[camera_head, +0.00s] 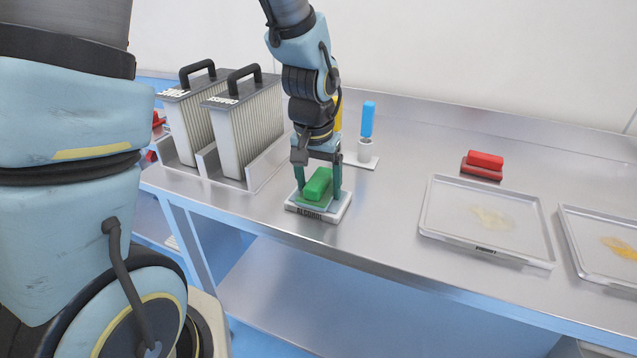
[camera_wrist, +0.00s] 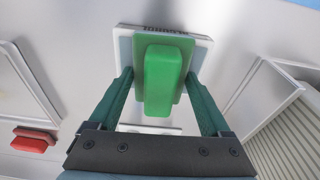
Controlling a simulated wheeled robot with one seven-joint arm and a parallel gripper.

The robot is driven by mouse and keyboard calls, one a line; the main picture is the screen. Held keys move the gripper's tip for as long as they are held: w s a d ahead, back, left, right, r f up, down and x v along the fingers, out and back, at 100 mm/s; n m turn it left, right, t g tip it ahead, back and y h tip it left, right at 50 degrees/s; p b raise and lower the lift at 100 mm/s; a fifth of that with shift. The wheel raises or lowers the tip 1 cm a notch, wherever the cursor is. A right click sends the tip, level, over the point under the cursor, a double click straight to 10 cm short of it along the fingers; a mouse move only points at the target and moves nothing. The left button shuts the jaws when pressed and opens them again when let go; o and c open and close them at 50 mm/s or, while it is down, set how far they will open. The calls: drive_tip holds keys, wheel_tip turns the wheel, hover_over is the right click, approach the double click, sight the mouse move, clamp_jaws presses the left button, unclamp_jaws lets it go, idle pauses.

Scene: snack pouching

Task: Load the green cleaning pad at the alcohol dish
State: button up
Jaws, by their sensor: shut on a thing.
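The green cleaning pad (camera_head: 318,184) has a bright green grip block on a darker green base. It sits at the white alcohol dish (camera_head: 297,208), whose front edge is labelled ALCOHOL. My gripper (camera_head: 318,186) points down over the dish, with its fingers shut on the pad from both sides. In the wrist view the pad (camera_wrist: 163,80) lies between the two dark green fingers, over the dish (camera_wrist: 203,44). Whether the pad's underside touches the dish surface is hard to tell.
Two ribbed containers with black handles (camera_head: 247,125) stand in holders on the left. A blue-handled tool (camera_head: 368,120) stands behind my gripper. A red pad (camera_head: 485,160) lies behind a stained tray (camera_head: 431,215); another stained tray (camera_head: 595,270) is farther right. Bare steel separates dish and trays.

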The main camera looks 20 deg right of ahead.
sight(320, 176)
wheel_tip(320, 176, up, 7)
drive_tip(key=p, duration=0.6)
idle(0.3)
idle(0.6)
